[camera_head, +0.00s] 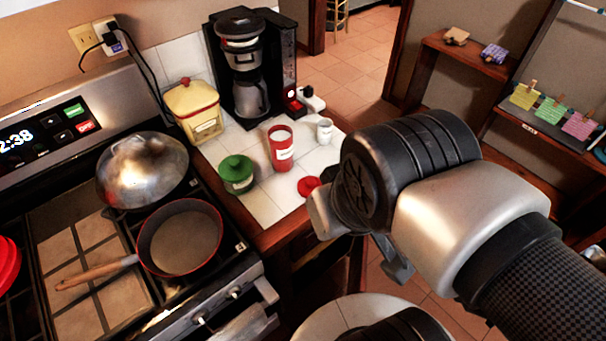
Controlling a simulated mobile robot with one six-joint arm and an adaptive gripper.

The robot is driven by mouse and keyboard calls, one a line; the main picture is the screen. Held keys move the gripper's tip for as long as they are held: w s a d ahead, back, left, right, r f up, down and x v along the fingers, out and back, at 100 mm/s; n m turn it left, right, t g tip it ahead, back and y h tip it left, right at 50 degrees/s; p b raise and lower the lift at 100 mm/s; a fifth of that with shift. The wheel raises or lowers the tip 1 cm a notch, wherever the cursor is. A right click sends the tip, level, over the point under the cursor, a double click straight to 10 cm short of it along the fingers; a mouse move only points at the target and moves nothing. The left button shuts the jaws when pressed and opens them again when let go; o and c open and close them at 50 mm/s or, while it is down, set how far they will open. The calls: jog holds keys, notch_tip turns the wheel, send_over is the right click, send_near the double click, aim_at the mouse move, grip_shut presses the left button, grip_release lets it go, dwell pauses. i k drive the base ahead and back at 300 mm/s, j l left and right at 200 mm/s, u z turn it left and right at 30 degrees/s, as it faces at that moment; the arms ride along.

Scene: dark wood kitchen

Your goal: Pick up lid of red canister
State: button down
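The red canister (281,148) stands upright on the white-tiled counter, with a white label and a pale open top. A flat red lid (308,186) lies on the counter in front of it, near the counter's right edge, apart from the canister. My arm comes in from the lower right, and its black wrist joint is just right of the lid. My gripper (362,245) is below the wrist, beyond the counter edge and apart from the lid. The wrist hides much of it, so the finger opening is unclear. I see nothing held in it.
A green canister (237,174), a small white cup (324,131), a yellow canister (194,111) and a black coffee maker (245,75) stand around the red canister. The stove (150,305) holds a pan (179,237) and a domed silver lid (143,168).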

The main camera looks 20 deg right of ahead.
aim_at(306, 184)
jog(key=i+z, duration=0.1)
jog(key=z, duration=0.3)
jog(key=j+z, duration=0.1)
jog(key=z, duration=0.35)
jog(key=i+j+z, duration=0.1)
jog(key=z, duration=0.3)
jog(key=j+z, duration=0.15)
jog(key=z, duration=0.25)
jog(key=i, duration=0.05)
